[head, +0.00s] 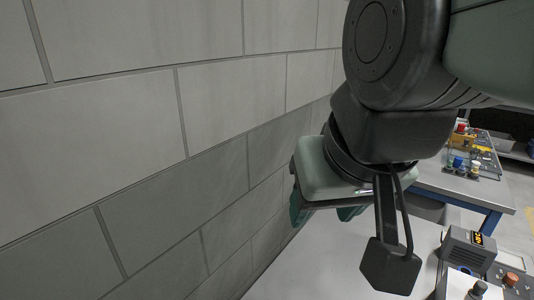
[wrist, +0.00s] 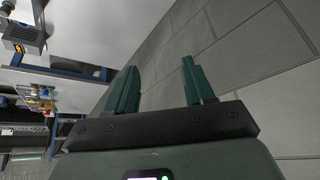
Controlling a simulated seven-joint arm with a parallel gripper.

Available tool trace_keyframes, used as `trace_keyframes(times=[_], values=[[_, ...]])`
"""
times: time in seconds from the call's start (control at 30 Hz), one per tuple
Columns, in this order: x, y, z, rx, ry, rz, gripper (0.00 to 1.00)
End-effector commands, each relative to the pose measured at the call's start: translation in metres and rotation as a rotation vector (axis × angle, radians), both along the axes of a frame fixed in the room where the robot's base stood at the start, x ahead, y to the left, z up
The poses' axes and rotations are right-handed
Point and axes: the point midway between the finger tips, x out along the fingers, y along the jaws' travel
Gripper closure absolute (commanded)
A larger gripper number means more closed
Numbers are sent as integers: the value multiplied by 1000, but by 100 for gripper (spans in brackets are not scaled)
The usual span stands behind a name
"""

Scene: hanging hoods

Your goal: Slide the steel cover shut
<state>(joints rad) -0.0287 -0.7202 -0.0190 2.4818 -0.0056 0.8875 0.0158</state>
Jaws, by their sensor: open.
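My gripper (head: 322,216) hangs beside the block wall, above the white table top, partly hidden behind my wrist in the head view. In the wrist view, its two green fingers (wrist: 159,68) stand wide apart with nothing between them. A grey ridged box with a yellow label (head: 468,250) stands on the white surface at the lower right of the head view. It also shows at the upper left of the wrist view (wrist: 24,36). My gripper is apart from it, to its left in the head view. I cannot tell whether this box is the steel cover, and no other cover is clearly visible.
The block wall (head: 130,150) runs close along the left. The white table top (head: 320,265) is clear below my gripper. A red-orange knob (head: 511,279) and a dark knob (head: 479,289) sit at the lower right. A blue-framed bench (head: 465,187) with small parts stands behind.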

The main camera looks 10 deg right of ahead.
Motion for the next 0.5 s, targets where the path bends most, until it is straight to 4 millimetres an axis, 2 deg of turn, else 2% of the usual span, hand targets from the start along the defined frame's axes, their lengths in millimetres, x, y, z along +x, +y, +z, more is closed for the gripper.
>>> trace_keyframes(times=[0.07, 0.17, 0.2, 0.33, 0.47, 0.5], values=[[17, -9, 0, 50, 9, -76, 47], [51, -33, -2, 142, 17, -243, 47], [66, -48, -7, 170, 22, -324, 47], [99, -110, -35, 207, 50, -583, 47], [116, -181, -72, 216, 68, -839, 47], [117, -204, -86, 213, 74, -916, 47]])
